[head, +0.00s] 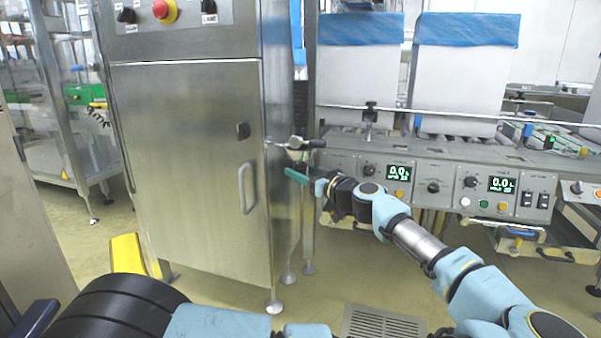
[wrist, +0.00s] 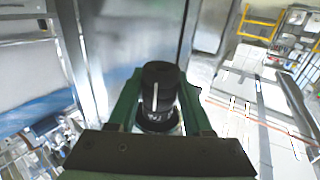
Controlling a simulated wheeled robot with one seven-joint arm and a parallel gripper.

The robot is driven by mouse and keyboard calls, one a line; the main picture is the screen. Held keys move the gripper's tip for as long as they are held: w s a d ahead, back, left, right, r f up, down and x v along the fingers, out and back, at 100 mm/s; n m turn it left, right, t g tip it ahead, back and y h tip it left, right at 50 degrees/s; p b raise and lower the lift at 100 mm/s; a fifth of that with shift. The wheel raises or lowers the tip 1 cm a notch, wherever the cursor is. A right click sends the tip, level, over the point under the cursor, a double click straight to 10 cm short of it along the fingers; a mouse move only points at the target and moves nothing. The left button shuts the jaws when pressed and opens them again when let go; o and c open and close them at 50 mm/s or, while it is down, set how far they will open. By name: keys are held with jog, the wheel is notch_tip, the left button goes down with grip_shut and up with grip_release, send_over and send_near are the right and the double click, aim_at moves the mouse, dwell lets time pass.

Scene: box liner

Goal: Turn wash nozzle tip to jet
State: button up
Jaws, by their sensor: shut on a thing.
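The wash nozzle tip (wrist: 158,85) is a black ribbed cylinder with a white line marked along its side. It stands between the two green fingers of my gripper (wrist: 158,115) in the wrist view, and the fingers are shut on it. In the head view my gripper (head: 299,175) reaches to the right side of the steel cabinet, just below a small metal fitting with a black handle (head: 308,143). The nozzle tip is too small to make out clearly there. I cannot tell which setting the white line stands at.
The steel cabinet (head: 190,170) stands left of my gripper, with a red button (head: 164,11) on top. A control panel (head: 430,190) with knobs and green displays runs along the right. A yellow object (head: 128,254) and a floor drain (head: 383,323) are low in view.

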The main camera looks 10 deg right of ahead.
grip_shut()
jog(key=shift+m+h, duration=0.3)
jog(key=m+t+h+p, duration=0.1)
jog(key=h, duration=0.1)
jog(key=m+t+h, duration=0.1)
jog(key=m+h, duration=0.1)
jog(key=shift+a+r+h+p, duration=0.15)
jog(key=shift+h+p, duration=0.15)
jog(key=shift+p, duration=0.05)
jog(key=m+h+p, duration=0.2)
jog(key=h, duration=0.1)
jog(key=m+h+p, duration=0.2)
jog(key=h, duration=0.1)
jog(key=shift+a+r+h, duration=0.1)
jog(key=shift+r+h, duration=0.05)
jog(key=shift+h, duration=0.15)
jog(key=m+g+h+p, duration=0.2)
jog(key=m+h+p, duration=0.2)
jog(key=h, duration=0.1)
jog(key=shift+w+h, duration=0.1)
jog(key=shift+h, duration=0.2)
jog(key=shift+d+f+m+g+h+p, duration=0.1)
jog(key=shift+d+m+g+h+p, duration=0.05)
jog(key=shift+m+g+h+p, duration=0.5)
jog(key=shift+d+f+m+g+h+p, duration=0.1)
jog(key=shift+m+g+h+p, duration=0.4)
jog(key=shift+h, duration=0.25)
jog(key=shift+d+m, duration=0.1)
jog(key=shift+m, duration=0.15)
